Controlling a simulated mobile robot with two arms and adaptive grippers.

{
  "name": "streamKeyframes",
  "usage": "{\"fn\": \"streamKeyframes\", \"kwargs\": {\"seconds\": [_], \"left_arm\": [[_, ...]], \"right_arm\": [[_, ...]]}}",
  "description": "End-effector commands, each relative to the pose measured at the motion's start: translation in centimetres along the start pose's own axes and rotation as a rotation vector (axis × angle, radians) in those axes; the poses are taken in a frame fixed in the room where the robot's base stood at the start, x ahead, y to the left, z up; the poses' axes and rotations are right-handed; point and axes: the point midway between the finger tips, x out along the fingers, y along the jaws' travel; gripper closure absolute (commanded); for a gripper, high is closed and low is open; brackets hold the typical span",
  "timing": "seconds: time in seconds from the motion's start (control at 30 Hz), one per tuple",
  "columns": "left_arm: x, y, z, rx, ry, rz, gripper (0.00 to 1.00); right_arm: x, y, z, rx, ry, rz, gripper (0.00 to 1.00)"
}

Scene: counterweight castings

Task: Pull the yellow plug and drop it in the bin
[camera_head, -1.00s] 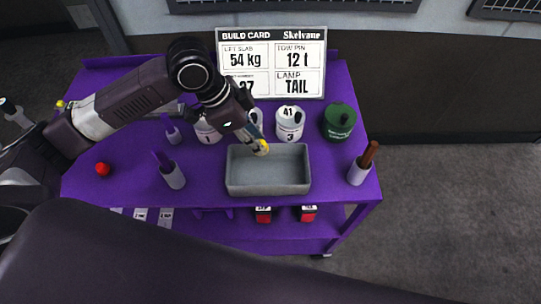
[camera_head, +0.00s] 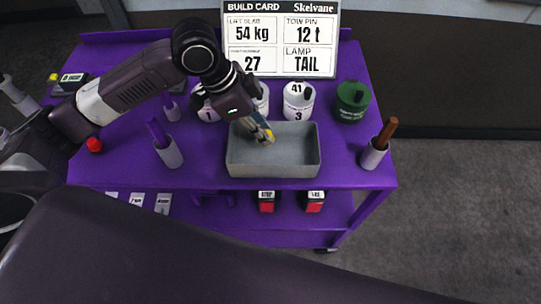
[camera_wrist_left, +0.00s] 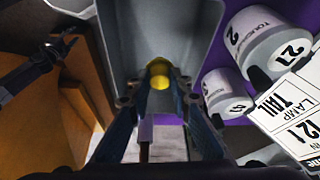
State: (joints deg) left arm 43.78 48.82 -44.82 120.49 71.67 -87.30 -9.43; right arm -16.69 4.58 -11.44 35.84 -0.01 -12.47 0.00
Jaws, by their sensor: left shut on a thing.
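The yellow plug (camera_wrist_left: 159,70) sits between my left gripper's fingertips in the left wrist view. In the head view it is a small yellow spot (camera_head: 269,136) at the tip of my left gripper (camera_head: 263,132). That gripper is shut on the plug and tilted downward. It is over the grey rectangular bin (camera_head: 275,170), towards its back left part. The bin looks empty where I see its floor, and its wall (camera_wrist_left: 202,45) shows in the left wrist view. A dark gripper-like part (camera_wrist_left: 38,70) at the wrist view's left looks like my right gripper; its jaws are unclear.
White numbered canisters (camera_head: 298,101) and a green one (camera_head: 353,100) stand behind the bin, before a build card (camera_head: 281,38). Posts stand left (camera_head: 168,152) and right (camera_head: 375,153) of the bin on the purple table (camera_head: 345,175). A red knob (camera_head: 94,145) is further left.

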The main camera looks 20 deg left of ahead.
Motion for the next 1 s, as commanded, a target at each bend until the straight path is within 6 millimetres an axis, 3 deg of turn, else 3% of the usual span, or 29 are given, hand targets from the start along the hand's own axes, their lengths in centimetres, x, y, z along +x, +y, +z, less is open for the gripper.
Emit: {"fn": "streamKeyframes", "kwargs": {"seconds": [0.17,0.2,0.37,0.73,1.0], "left_arm": [[-0.1,0.0,-0.1,0.0,0.0,0.0,0.98],[-0.1,0.0,-0.1,0.0,0.0,0.0,0.79],[-0.1,0.0,-0.1,0.0,0.0,0.0,0.61],[-0.6,-0.1,0.0,0.0,0.0,-0.001,0.61],[-5.5,-0.1,-0.1,0.0,0.001,-0.005,0.61]], "right_arm": [[-0.1,-0.1,0.6,0.0,-0.008,-0.001,0.6],[-0.1,-0.1,0.7,0.0,-0.01,-0.001,0.6],[-0.1,-0.2,1.3,0.0,-0.019,-0.002,0.6],[-0.1,0.1,1.3,-0.002,-0.019,0.001,0.6],[-0.1,-0.1,1.2,-0.001,-0.017,-0.001,0.6]]}}
